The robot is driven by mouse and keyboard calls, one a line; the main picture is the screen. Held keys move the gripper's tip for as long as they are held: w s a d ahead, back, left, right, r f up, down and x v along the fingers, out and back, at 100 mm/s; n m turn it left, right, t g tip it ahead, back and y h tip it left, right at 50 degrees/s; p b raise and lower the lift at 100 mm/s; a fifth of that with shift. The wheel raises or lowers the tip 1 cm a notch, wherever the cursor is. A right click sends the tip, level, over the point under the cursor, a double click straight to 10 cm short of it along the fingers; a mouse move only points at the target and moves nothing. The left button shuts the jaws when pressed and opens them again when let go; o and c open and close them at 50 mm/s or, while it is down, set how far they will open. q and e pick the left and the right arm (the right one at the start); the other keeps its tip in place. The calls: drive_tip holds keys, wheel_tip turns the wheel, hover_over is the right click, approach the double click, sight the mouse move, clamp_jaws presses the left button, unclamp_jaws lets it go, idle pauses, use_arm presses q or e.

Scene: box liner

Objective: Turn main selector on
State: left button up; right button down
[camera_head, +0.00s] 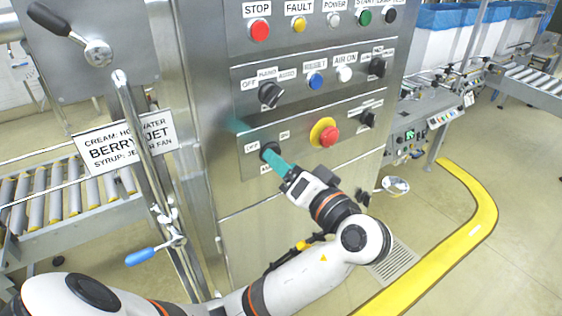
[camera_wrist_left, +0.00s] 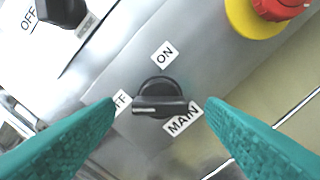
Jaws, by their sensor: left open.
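The main selector (camera_head: 269,150) is a black rotary knob low on the steel control panel, partly covered by my gripper in the head view. In the left wrist view the selector (camera_wrist_left: 159,98) sits among the labels OFF, ON and MAIN. Its white line lies at the left end of the handle, toward the partly hidden OFF label. ON is above it in that view. My left gripper (camera_head: 269,158) reaches the knob from below. In the left wrist view its teal fingers (camera_wrist_left: 161,105) are open, one on each side of the knob, with visible gaps. My right gripper is not seen.
A red emergency button on a yellow collar (camera_head: 325,132) is right of the selector. The OFF/HAND/AUTO knob (camera_head: 270,94) is above. A steel pipe with a blue-handled valve (camera_head: 155,251) stands left. A yellow floor guard (camera_head: 470,205) curves at right.

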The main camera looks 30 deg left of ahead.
use_arm(q)
drive_tip(key=shift+x, duration=1.2)
drive_tip(key=c, duration=1)
drive_tip(key=shift+f+m+p, duration=0.15)
drive_tip(key=shift+m+p, duration=8.85)
drive_tip(key=shift+p, duration=2.15)
